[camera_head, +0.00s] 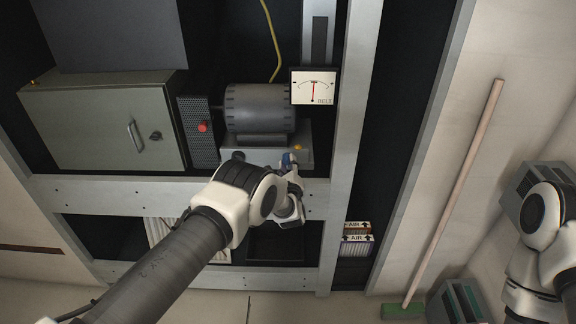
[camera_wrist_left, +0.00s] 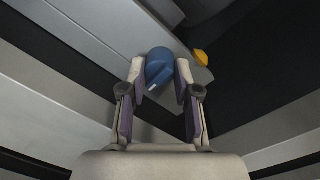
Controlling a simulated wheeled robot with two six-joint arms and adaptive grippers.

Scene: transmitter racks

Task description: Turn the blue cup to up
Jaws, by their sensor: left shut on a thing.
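The blue cup, a rounded blue knob (camera_wrist_left: 158,65) with a short white mark at its lower edge, sits between the fingertips of my left gripper (camera_wrist_left: 160,72) in the left wrist view. Both fingers are closed against its sides. In the head view a small bit of the blue cup (camera_head: 287,160) shows at the tips of my left gripper (camera_head: 291,163), in front of the grey base under the motor. The fingers hide most of it there. My right arm shows at the right edge, but its gripper is out of view.
A yellow knob (camera_wrist_left: 200,57) is close beside the right finger; it also shows in the head view (camera_head: 299,148). Above are a grey motor (camera_head: 260,108) and a BELT gauge (camera_head: 313,87). A rack crossbar (camera_head: 120,190) runs below; a metal cabinet (camera_head: 85,115) is left.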

